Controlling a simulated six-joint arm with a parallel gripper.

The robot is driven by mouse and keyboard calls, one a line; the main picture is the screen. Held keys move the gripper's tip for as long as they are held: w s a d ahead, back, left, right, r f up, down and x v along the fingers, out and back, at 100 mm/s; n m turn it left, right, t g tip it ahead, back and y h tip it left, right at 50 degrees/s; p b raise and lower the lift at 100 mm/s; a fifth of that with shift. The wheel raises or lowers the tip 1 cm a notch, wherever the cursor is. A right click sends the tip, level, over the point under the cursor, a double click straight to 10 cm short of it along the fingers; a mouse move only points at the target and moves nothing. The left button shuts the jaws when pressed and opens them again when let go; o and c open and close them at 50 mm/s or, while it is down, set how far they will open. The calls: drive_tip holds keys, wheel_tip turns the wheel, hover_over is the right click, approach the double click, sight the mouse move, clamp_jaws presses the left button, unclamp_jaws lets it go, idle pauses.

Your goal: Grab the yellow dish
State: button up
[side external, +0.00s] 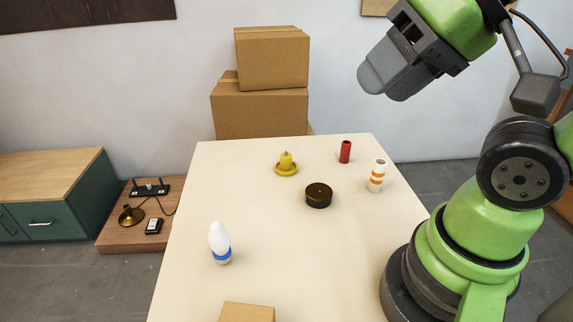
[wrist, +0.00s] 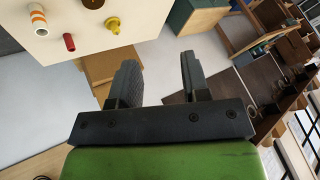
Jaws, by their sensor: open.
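The yellow dish (side external: 286,170) sits on the far part of the cream table, with a small yellow candle-like piece (side external: 286,159) standing in its middle. The dish also shows near the top of the wrist view (wrist: 112,24), close to the table's edge. My gripper (side external: 379,84) is high above the table to the right of the dish, well apart from it. In the wrist view its two dark fingers (wrist: 157,75) are spread with nothing between them.
On the table (side external: 262,265) stand a dark round piece (side external: 318,196), a red cylinder (side external: 345,151), an orange-striped white cylinder (side external: 377,175) and a white bulb with a blue band (side external: 219,243). A cardboard box (side external: 247,312) is at the front; stacked boxes (side external: 260,112) stand behind.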

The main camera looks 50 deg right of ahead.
drive_tip(key=o, duration=0.3)
drive_tip(key=shift+o, duration=0.2)
